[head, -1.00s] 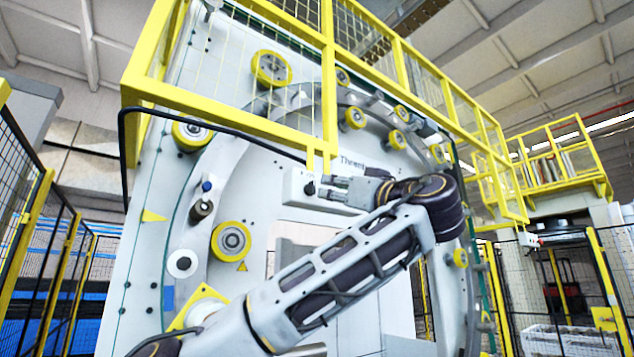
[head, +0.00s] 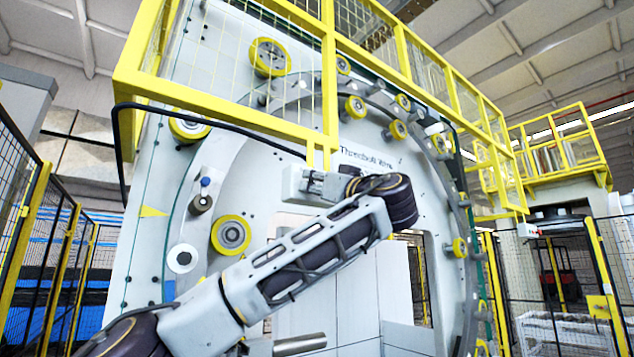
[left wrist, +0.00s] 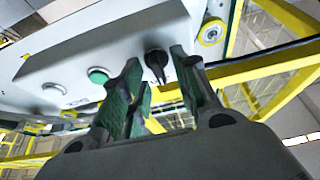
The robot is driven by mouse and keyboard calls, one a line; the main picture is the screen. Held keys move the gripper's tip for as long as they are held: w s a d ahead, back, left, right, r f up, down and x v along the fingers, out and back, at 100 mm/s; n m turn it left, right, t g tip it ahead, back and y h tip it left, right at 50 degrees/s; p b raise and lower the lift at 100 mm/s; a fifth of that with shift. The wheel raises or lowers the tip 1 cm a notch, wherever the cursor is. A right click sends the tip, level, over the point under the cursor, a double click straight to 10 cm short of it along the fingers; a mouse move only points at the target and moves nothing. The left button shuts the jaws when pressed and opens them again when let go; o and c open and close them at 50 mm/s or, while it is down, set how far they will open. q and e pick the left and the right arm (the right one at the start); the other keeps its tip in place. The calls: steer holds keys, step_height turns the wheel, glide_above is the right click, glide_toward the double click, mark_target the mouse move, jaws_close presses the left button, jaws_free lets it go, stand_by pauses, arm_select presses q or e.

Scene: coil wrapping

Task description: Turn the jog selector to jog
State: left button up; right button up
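The jog selector is a black knob (left wrist: 157,62) on a pale grey control box (left wrist: 110,45) in the left wrist view. My left gripper (left wrist: 155,72) is open, with its green-padded fingers to either side of the knob. A gap shows on both sides. I cannot tell how deep the fingertips reach along it. In the head view the control box (head: 294,180) hangs under the yellow platform, and my left gripper (head: 318,184) is at its face, hiding the knob. My right gripper is not in view.
A green button (left wrist: 98,75) and a grey button (left wrist: 55,89) sit beside the knob. A yellow railing (head: 225,113) runs above the box, with a black cable (head: 215,122) along it. The large ring machine (head: 400,165) with yellow rollers stands behind.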

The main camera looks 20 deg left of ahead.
arm_select(q)
steer(key=shift+c, duration=0.5)
steer(key=c, duration=0.5)
steer(key=shift+s, duration=0.1)
jaws_close()
